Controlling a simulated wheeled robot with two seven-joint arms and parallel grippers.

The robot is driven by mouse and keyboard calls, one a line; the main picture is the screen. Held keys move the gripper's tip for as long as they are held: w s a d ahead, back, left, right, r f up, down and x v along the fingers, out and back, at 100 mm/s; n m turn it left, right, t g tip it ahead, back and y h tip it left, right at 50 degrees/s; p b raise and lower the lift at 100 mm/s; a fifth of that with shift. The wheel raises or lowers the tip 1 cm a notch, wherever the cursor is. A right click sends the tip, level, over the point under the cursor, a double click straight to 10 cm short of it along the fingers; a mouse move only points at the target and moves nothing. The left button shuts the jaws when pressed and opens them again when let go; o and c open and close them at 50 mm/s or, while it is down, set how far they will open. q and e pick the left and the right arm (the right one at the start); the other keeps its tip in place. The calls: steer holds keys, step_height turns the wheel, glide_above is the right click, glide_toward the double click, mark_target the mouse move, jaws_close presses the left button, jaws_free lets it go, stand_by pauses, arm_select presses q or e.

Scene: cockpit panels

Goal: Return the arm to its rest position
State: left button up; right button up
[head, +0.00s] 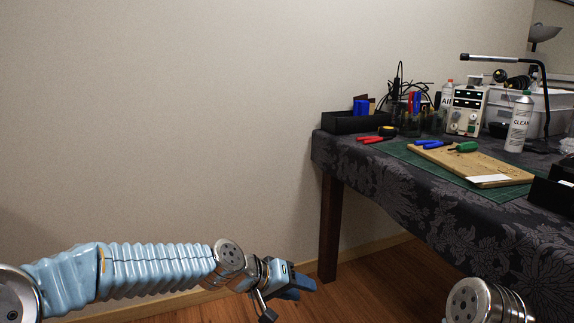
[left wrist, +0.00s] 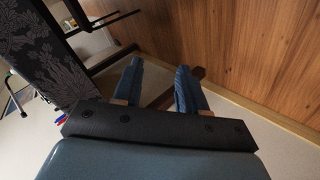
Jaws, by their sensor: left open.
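My left arm comes in from the lower left of the head view in a light blue ribbed sleeve. Its gripper (head: 292,287) is at the bottom middle, left of the table and below the tabletop. In the left wrist view the two blue fingers of this gripper (left wrist: 157,92) stand apart, with nothing between them. Floor and wall show beyond the fingers. A round metal joint of mine (head: 487,302) shows at the lower right of the head view. My right gripper is not in view.
A table with a dark floral cloth (head: 400,190) stands at the right. It holds a green mat with a wooden board (head: 470,166), pliers (head: 370,139), a spray can (head: 519,122) and a lamp (head: 500,58). The wall and wooden floor (head: 385,275) left of it are clear.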

arm_select(q)
steer(key=s+a+f+n+g+y+p, duration=0.1)
steer(key=s+a+f+p, duration=0.15)
steer(key=f, duration=0.45)
steer(key=s+a+f+n+y+p, duration=0.1)
steer(key=a+f+y, duration=0.15)
steer(key=f, duration=0.45)
steer(key=s+a+f+g+p, duration=0.1)
steer(key=s+a+f, duration=0.3)
steer(key=s, duration=0.5)
steer(key=s+a+f+g+y+p, duration=0.1)
steer(key=s+a+f+p, duration=0.3)
steer(key=s+f, duration=0.5)
steer(key=shift+s+a+f+g, duration=0.25)
steer(key=shift+s+a+g, duration=0.1)
steer(key=shift+a+g, duration=0.15)
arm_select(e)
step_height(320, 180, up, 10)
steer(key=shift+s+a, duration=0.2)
arm_select(q)
steer(key=shift+w+y, duration=0.1)
steer(key=shift+y, duration=0.15)
